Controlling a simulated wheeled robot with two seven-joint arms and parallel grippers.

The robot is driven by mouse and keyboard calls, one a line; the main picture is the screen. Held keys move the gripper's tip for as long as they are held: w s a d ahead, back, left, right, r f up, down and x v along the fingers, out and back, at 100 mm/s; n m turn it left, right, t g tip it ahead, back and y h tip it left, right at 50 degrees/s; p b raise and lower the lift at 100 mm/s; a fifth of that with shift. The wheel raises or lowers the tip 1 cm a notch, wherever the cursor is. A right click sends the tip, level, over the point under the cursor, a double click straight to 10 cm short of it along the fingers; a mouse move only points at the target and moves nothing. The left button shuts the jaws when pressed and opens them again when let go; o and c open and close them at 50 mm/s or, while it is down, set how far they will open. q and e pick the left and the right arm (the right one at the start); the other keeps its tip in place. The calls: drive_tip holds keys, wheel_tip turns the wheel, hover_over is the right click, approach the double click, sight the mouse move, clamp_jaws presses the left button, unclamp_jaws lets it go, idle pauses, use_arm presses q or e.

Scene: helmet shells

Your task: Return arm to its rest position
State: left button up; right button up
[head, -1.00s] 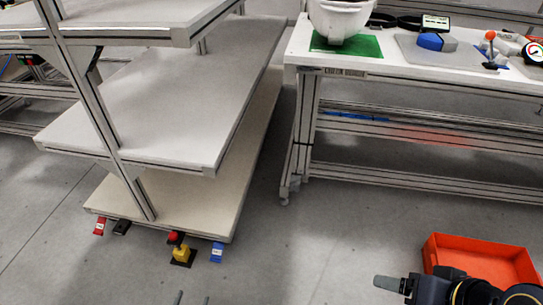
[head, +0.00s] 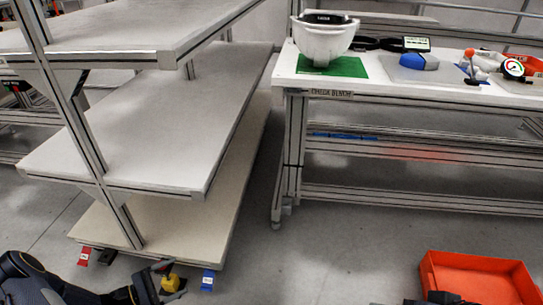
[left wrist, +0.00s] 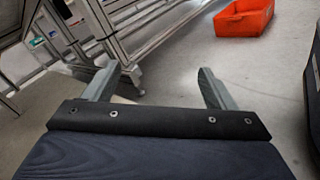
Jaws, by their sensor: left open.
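My left gripper (head: 163,285) shows at the bottom left of the head view, low above the floor in front of the shelf rack. Its two grey fingers stand apart, with nothing between them in the left wrist view (left wrist: 160,88). My right arm (head: 440,298) shows only as dark parts at the bottom right edge of the head view. The fingers of my right gripper are almost wholly cut off. A white helmet shell (head: 322,45) sits on a green mat (head: 345,67) on the check bench, far from both grippers.
A shelf rack (head: 150,130) with bare shelves stands at the left. A red-orange bin (head: 480,270) is on the floor at right, also in the left wrist view (left wrist: 243,18). The middle floor is clear.

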use_arm(q)
drive_tip(key=s+d+r+m+g+y+b, duration=0.15)
drive_tip(key=d+r+m+g, duration=0.3)
drive_tip(key=r, duration=0.45)
drive_tip(key=s+d+r+m+g+y, duration=0.2)
drive_tip(key=d+r+m+g, duration=0.15)
drive_tip(key=r+m, duration=0.4)
drive_tip(key=s+d+r+m+t+y+b, duration=0.2)
drive_tip(key=s+r+m+y, duration=0.15)
drive_tip(key=s, duration=0.35)
drive_tip(key=s+d+r+m+t+y+b, duration=0.1)
drive_tip(key=s+d+r+m+y, duration=0.2)
drive_tip(key=s, duration=0.5)
wheel_tip(320, 180, up, 39)
drive_tip(key=a+p, duration=0.1)
drive_tip(key=p, duration=3.7)
drive_tip(key=shift+a+y, duration=0.2)
drive_tip(key=shift+y, duration=0.2)
